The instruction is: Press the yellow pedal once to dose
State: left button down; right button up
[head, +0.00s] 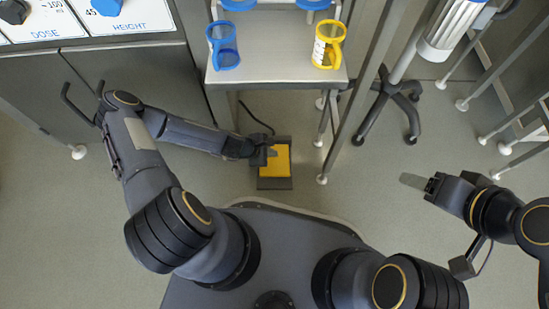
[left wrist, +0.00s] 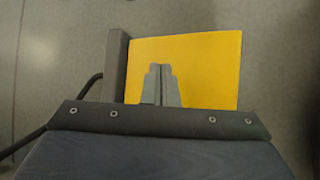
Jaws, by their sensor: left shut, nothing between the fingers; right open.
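The yellow pedal (head: 281,163) lies on the floor in a dark grey frame, below the front of the grey stand. My left gripper (head: 271,152) is over the pedal's upper left part. In the left wrist view the yellow pedal (left wrist: 205,70) fills the middle, and the shut, empty fingers of my left gripper (left wrist: 158,70) show in front of it. I cannot tell whether the fingertips touch the pedal. My right gripper (head: 408,180) is open and empty, out over bare floor at the right, away from the pedal.
A grey stand (head: 277,76) holds a blue jug (head: 223,46) and a yellow jug (head: 328,45). Dose and height dials (head: 107,6) sit on a cabinet at the top left. A wheeled pole base (head: 390,97) stands right of the stand. A black cable (head: 257,119) runs behind the pedal.

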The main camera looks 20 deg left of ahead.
aim_at(272, 160)
pick_arm(q)
jog(key=shift+s+f, duration=0.1)
jog(key=shift+f, duration=0.3)
jog(key=shift+s+d+f, duration=0.1)
jog(key=shift+s+f, duration=0.15)
jog(key=shift+f, duration=0.55)
jog(key=shift+s+f, duration=0.25)
jog(key=shift+f, duration=0.5)
dwell(1.4)
jog(key=shift+w+r+p, duration=0.25)
jog(key=shift+r+p, duration=0.45)
jog(key=shift+r, duration=0.3)
jog(key=shift+w+r+p, duration=0.25)
jog(key=shift+r+p, duration=0.45)
jog(key=shift+r, duration=0.25)
jog(key=shift+w+a+r+p, duration=0.1)
jog(key=shift+w+r+p, duration=0.1)
jog(key=shift+r+p, duration=0.55)
jog(key=shift+w+a+r+p, duration=0.1)
jog(key=shift+w+r+p, duration=0.1)
jog(key=shift+r+p, duration=0.5)
jog(key=shift+w+a+r+p, duration=0.15)
jog(key=shift+r+p, duration=0.3)
jog(key=shift+r, duration=0.6)
jog(key=shift+d, duration=0.1)
jog(key=shift+f, duration=0.1)
